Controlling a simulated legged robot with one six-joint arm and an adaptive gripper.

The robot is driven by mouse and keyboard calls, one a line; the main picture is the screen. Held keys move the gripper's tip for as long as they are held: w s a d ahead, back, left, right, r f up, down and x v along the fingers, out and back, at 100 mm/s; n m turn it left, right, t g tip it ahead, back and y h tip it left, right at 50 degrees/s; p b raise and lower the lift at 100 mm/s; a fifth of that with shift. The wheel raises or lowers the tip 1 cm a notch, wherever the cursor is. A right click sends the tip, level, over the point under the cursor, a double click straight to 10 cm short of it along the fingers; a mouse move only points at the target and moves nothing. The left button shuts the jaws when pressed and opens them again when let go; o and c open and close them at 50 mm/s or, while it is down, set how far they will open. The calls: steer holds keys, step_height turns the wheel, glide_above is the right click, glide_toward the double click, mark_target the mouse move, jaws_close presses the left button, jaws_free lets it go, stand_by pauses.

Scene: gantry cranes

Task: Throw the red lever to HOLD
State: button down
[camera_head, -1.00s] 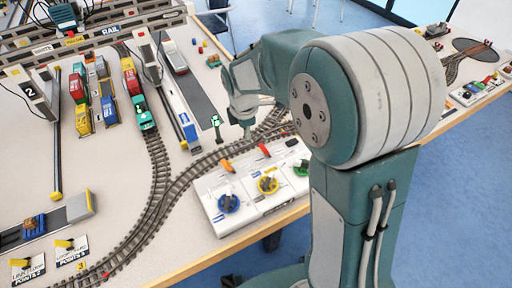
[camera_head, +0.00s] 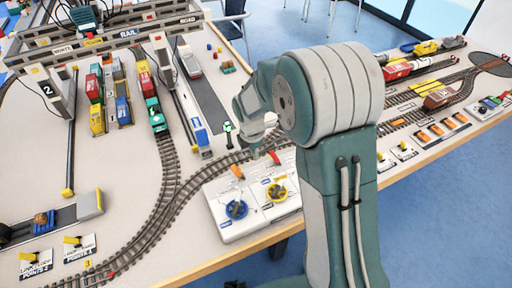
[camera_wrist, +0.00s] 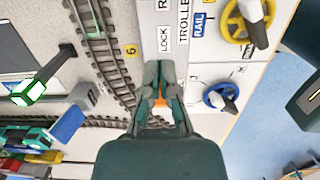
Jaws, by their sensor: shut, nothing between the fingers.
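The red lever (camera_head: 274,157) stands on the white control panel (camera_head: 232,224), behind the yellow dial (camera_head: 277,192). An orange lever (camera_head: 237,171) stands to its left, behind the blue dial (camera_head: 236,209). My gripper (camera_head: 256,153) is shut and empty, just left of the red lever. In the wrist view my gripper (camera_wrist: 161,80) points at the panel, near labels "LOCK" and "TROLLE". An orange piece (camera_wrist: 160,101) shows between its finger links; I cannot tell whether they touch. I cannot pick out the red lever in the wrist view, and HOLD is not readable.
Curved rail track (camera_head: 165,205) runs close behind and left of the panel. A green-lit signal post (camera_head: 228,133) stands near my gripper. Crane legs (camera_head: 69,150) and colored containers (camera_head: 96,90) are at the back left. My arm hides the panel's right part.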

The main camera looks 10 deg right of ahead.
mark_target(276, 159)
steer(key=f, duration=0.5)
steer(key=shift+d, duration=0.2)
steer(key=d, duration=0.2)
steer(key=w+d+r, duration=0.1)
steer(key=shift+r, duration=0.1)
steer(key=shift+d+r, duration=0.15)
steer(key=shift+d, duration=0.15)
